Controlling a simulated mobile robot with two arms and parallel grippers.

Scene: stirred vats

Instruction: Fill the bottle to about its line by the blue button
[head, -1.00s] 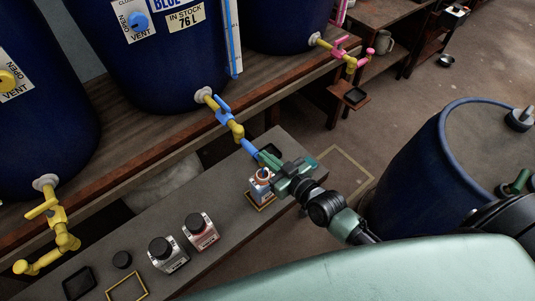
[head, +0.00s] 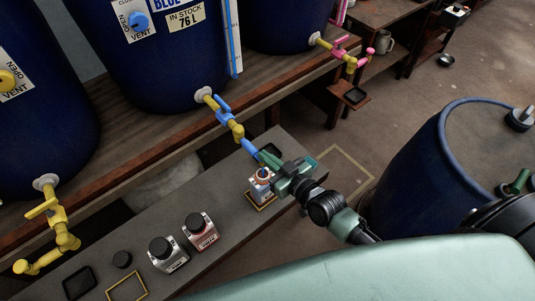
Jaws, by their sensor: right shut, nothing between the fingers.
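A small bottle (head: 261,187) with a white label stands upright on a yellow-edged square (head: 262,205) on the grey bench, under the blue vat's spout. Its neck and part of its top are hidden by my gripper. The blue vat (head: 160,70) has a yellow tap with a blue lever (head: 223,115) and a blue spout end (head: 249,148). My right gripper (head: 268,159) is shut and empty, its green fingertips beside the spout end, just above the bottle. I cannot tell whether they touch it. The fill line and level are too small to read. My left gripper is out of view.
A yellow tap (head: 55,215) hangs at far left. A large blue drum (head: 410,165) stands at right.

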